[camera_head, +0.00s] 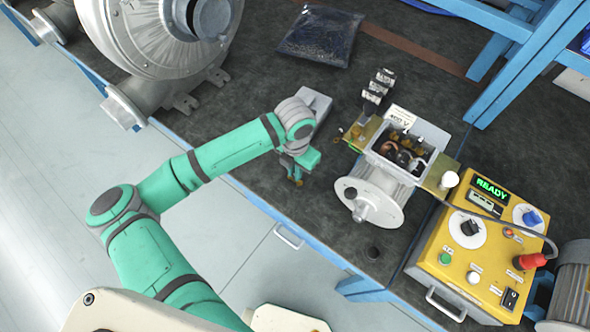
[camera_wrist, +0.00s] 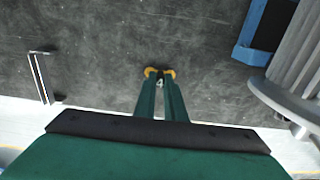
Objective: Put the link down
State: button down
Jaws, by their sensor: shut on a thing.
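My gripper (camera_head: 297,180) hangs low over the dark bench mat, left of the opened motor (camera_head: 372,195). In the wrist view my gripper (camera_wrist: 160,72) has its two green fingers close together with yellow tips. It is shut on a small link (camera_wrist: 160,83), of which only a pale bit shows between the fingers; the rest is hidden. I cannot tell whether the link touches the mat. The motor's terminal box (camera_head: 408,140) stands open, with coppery and dark parts inside.
The yellow control box (camera_head: 470,262) with a green READY display stands at the right. A grey blower (camera_head: 165,35) is at the upper left, a dark bag (camera_head: 320,36) at the back. The mat around my gripper (camera_wrist: 95,65) is clear.

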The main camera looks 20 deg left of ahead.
jog(key=shift+f, duration=0.35)
jog(key=c, duration=1.8)
grip_release()
jog(key=shift+r, duration=0.1)
notch_tip(320, 180, up, 13)
jog(key=shift+f, duration=0.2)
